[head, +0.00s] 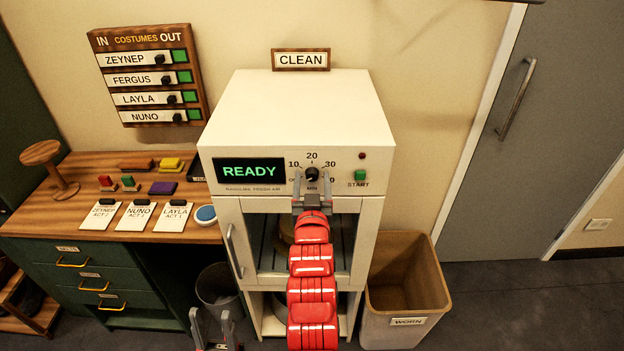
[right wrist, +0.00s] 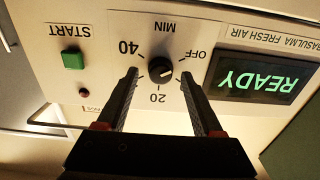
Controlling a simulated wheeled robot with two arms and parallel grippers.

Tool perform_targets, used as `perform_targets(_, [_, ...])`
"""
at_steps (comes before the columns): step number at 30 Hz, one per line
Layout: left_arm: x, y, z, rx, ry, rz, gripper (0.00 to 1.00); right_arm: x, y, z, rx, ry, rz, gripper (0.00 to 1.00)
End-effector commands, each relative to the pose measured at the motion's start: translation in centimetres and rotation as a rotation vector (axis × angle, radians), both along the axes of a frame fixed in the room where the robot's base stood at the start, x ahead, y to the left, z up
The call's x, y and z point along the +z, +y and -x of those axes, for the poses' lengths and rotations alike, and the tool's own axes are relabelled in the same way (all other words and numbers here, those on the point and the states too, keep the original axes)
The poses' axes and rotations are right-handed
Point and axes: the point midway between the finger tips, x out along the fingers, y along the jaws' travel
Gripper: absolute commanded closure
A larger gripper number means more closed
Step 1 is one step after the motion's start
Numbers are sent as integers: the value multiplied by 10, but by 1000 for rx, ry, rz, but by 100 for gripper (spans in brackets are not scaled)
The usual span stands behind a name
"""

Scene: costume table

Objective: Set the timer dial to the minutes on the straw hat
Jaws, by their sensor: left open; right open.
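The timer dial (head: 312,174) is a black knob on the front panel of the white cabinet (head: 300,110), with minute marks around it. In the right wrist view the dial (right wrist: 162,70) appears upside down, with 20, 40 and OFF readable; its exact setting is unclear. My right gripper (right wrist: 161,76) is open, its fingers on either side of the dial; I cannot tell whether they touch it. My left gripper (head: 214,320) is open and empty, low at the bottom edge. A tan rounded thing (head: 283,232) inside the cabinet is mostly hidden by my arm; no minutes show on it.
The display (head: 249,171) reads READY. A green START button (head: 360,175) is right of the dial. A WORN bin (head: 437,290) stands right of the cabinet. A wooden desk (head: 60,215) with cards and coloured blocks is at left, below a costume board (head: 112,47).

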Motion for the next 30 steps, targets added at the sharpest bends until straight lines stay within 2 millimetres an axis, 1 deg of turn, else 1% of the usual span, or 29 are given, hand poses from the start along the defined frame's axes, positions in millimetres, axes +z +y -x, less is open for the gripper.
perform_targets(6, [0,0,0,0,0,0,53,0,0,0,0,-1,0,32])
perform_targets(7, [0,0,0,0,0,0,53,0,0,0,0,0,0,34])
perform_targets(18, [0,0,0,0,0,0,53,0,0,0,0,0,0,100])
perform_targets(25, [-2,0,0,0,0,0,53,-1,0,0,0,0,-5,100])
perform_targets(30, [-14,0,0,0,0,0,53,-4,1,0,1,0,-44,100])
